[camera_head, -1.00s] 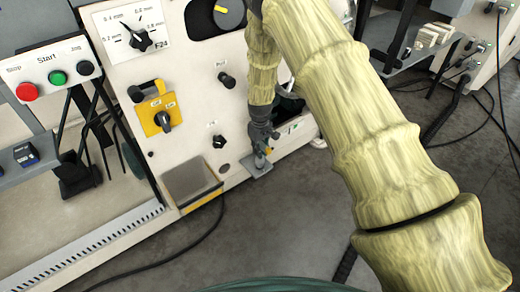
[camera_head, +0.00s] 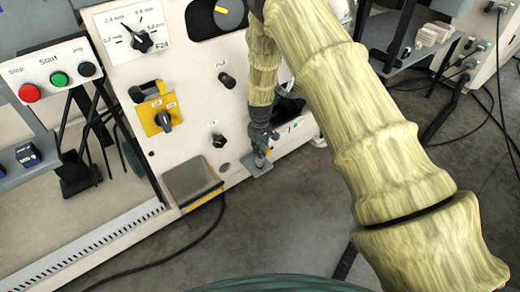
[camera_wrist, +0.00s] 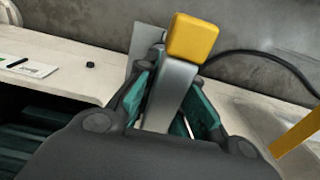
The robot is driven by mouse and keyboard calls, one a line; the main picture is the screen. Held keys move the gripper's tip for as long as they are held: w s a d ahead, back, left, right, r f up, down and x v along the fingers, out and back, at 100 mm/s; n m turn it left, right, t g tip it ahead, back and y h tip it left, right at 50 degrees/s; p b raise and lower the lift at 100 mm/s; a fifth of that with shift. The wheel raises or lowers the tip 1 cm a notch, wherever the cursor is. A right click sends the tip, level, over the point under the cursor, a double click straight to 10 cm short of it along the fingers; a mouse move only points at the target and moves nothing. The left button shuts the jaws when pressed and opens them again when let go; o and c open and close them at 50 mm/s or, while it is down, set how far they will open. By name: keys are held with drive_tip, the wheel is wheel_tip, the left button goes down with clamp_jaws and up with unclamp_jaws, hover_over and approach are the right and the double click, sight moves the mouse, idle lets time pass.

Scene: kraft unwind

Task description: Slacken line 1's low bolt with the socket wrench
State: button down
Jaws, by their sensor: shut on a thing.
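My gripper (camera_head: 262,141) is low beside the white machine's lower right edge in the head view. In the wrist view its teal-padded fingers (camera_wrist: 172,108) are shut on a grey metal bar with a yellow block end, which I take to be the socket wrench (camera_wrist: 180,80). The wrench's yellow part also shows small at the gripper in the head view (camera_head: 267,151). A flat grey metal plate (camera_head: 257,166) lies just below the gripper. The low bolt cannot be made out; the gripper and wrench may cover it.
A control box with red, green and black buttons (camera_head: 58,79) is at left.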

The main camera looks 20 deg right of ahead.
drive_tip(key=shift+f+p, duration=0.45)
drive_tip(key=shift+p, duration=0.35)
idle(2.0)
drive_tip(key=shift+n+p, duration=0.5)
drive_tip(key=shift+n, duration=0.1)
drive_tip(key=shift+f+n, duration=0.1)
drive_tip(key=shift+n, duration=0.5)
drive_tip(key=shift+n+p, duration=0.3)
drive_tip(key=shift+p, duration=0.2)
drive_tip(key=shift+n+p, duration=0.3)
drive_tip(key=shift+n, duration=0.5)
